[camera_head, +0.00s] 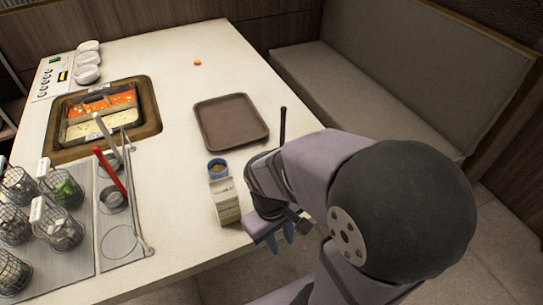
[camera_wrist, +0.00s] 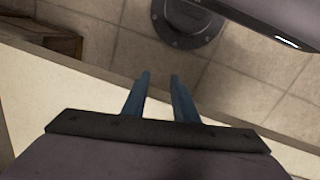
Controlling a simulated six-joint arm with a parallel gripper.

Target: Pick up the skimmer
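One has a red handle (camera_head: 109,170) and a round dark bowl (camera_head: 113,198). The other has a pale grey handle (camera_head: 103,130) and a round head behind the red one. Which of them is the skimmer I cannot tell at this size. My gripper (camera_head: 281,235) is over the table's front edge, well to the right of both utensils, fingers pointing down. In the wrist view my gripper (camera_wrist: 160,82) has its two blue fingers apart with nothing between them. No utensil shows in the wrist view.
A carton (camera_head: 226,205) and a blue-rimmed cup (camera_head: 217,166) stand just left of my gripper. A brown tray (camera_head: 233,142) lies behind them. A divided pot (camera_head: 144,104) with red and pale broth is sunk in the table. Several wire baskets (camera_head: 63,222) stand at left.

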